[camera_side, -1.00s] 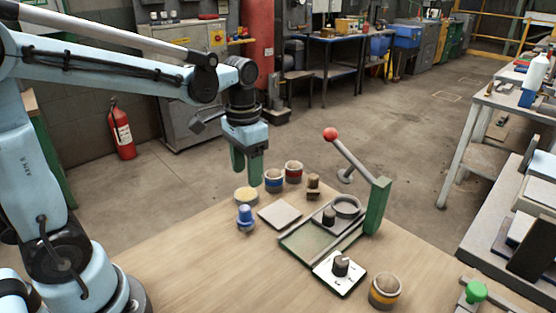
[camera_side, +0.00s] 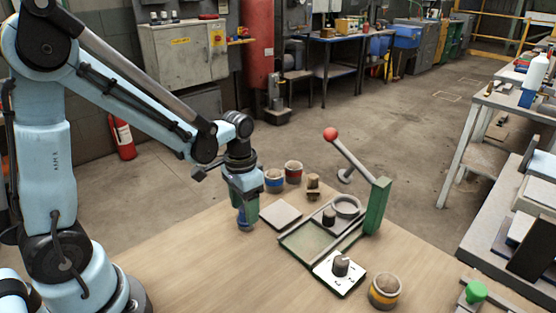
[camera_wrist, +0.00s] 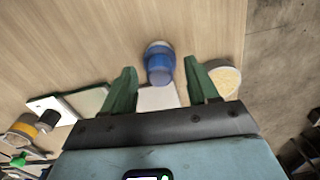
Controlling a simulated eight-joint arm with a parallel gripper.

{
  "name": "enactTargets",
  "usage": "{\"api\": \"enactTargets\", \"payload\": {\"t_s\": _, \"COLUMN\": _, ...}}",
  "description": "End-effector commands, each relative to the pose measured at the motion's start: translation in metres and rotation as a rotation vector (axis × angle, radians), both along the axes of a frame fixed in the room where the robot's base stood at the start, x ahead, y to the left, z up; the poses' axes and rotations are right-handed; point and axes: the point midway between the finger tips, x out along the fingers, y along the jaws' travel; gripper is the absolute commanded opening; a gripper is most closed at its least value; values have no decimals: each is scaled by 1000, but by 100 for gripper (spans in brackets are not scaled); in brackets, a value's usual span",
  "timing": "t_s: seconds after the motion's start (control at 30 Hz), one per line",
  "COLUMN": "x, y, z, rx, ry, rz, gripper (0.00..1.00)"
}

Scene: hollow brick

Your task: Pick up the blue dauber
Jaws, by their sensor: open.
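The blue dauber (camera_wrist: 160,62) stands on the wooden table. In the wrist view it lies between the tips of my gripper's two green fingers (camera_wrist: 160,68), with a gap on each side. In the side view my gripper (camera_side: 244,208) is low over the table at the dauber, pointing down. The fingers hide most of the dauber there; a little blue (camera_side: 246,226) shows near the tabletop. My gripper is open and holds nothing.
A cup with a pale yellow top (camera_wrist: 228,80) is close beside the right finger. A pale square tile (camera_side: 281,214) lies just right of my gripper. Blue-banded (camera_side: 274,183) and red-banded (camera_side: 293,173) pots stand behind. A green lever press (camera_side: 377,207) stands further right.

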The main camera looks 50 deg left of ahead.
Motion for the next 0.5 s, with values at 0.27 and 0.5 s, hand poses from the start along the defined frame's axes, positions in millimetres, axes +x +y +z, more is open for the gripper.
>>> {"api": "enactTargets", "payload": {"t_s": 0.27, "x": 0, "y": 0, "z": -10, "rx": -1, "ry": -1, "rz": -1, "gripper": 59}}
{"api": "enactTargets", "payload": {"t_s": 0.5, "x": 0, "y": 0, "z": -10, "rx": -1, "ry": -1, "rz": -1, "gripper": 44}}
